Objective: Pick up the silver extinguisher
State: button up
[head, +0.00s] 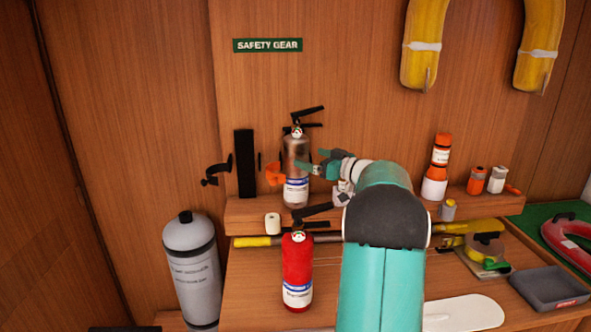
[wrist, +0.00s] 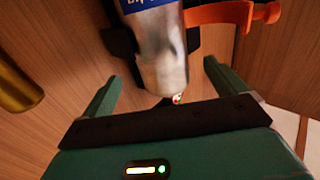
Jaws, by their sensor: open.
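The silver extinguisher (head: 296,160) stands upright on the wooden shelf against the wall, with a black handle on top and a blue-and-white label low on its body. My gripper (head: 320,168) is at its right side in the head view. In the wrist view the extinguisher's silver body (wrist: 165,55) lies between the two spread teal fingers of my gripper (wrist: 160,75). The fingers are open, and I cannot tell whether either touches it. An orange strap piece (head: 274,174) is beside the extinguisher; it also shows in the wrist view (wrist: 235,13).
A red extinguisher (head: 297,268) stands in front of the shelf, below the silver one. A black wall bracket (head: 245,163) is left of it. A grey cylinder (head: 192,270) stands at lower left. Orange containers (head: 439,165) stand on the shelf at right. A yellow-ended pole (head: 258,241) lies below.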

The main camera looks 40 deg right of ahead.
aim_at(306, 154)
jog(key=w, duration=0.2)
jog(key=w+a, duration=0.1)
jog(key=w, duration=0.1)
jog(key=shift+w, duration=0.3)
jog(key=c, duration=2.1)
jog(key=shift+r, duration=0.3)
grip_shut()
jog(key=shift+r, duration=0.1)
